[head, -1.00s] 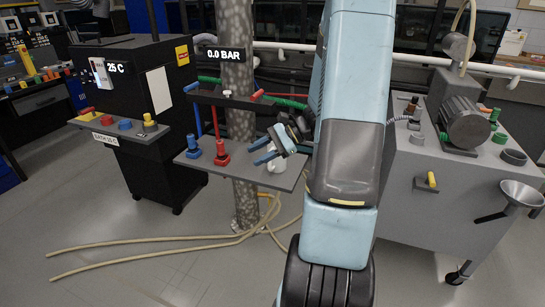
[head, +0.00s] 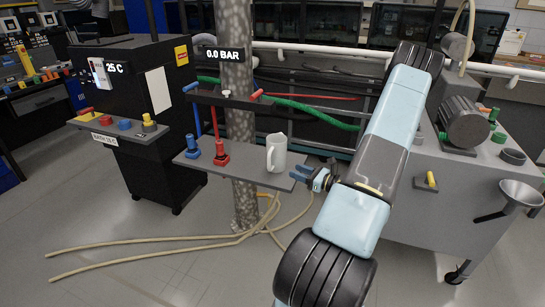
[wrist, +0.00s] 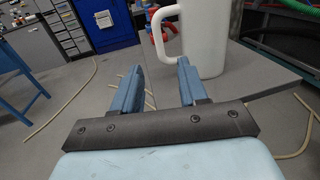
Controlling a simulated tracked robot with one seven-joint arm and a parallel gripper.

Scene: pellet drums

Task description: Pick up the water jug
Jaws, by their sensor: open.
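The white water jug (head: 279,150) stands upright on the grey shelf (head: 250,173) fixed to the mottled column, its handle on the left side. In the wrist view the jug (wrist: 207,40) rises at upper right, its top cut off, with its handle towards the left. My gripper (head: 302,174) is open and empty, just right of the jug near the shelf's right end. In the wrist view the two blue fingers of my gripper (wrist: 160,68) point towards the jug's handle side, with nothing between them. The right finger overlaps the jug's lower part in the picture; I cannot tell whether it touches.
A blue valve (head: 193,147) and a red valve (head: 221,153) stand on the shelf left of the jug. A small upper ledge (head: 232,99) with hoses is above. A grey cabinet (head: 440,215) with a motor and funnel stands at right. Hoses (head: 150,241) lie on the floor.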

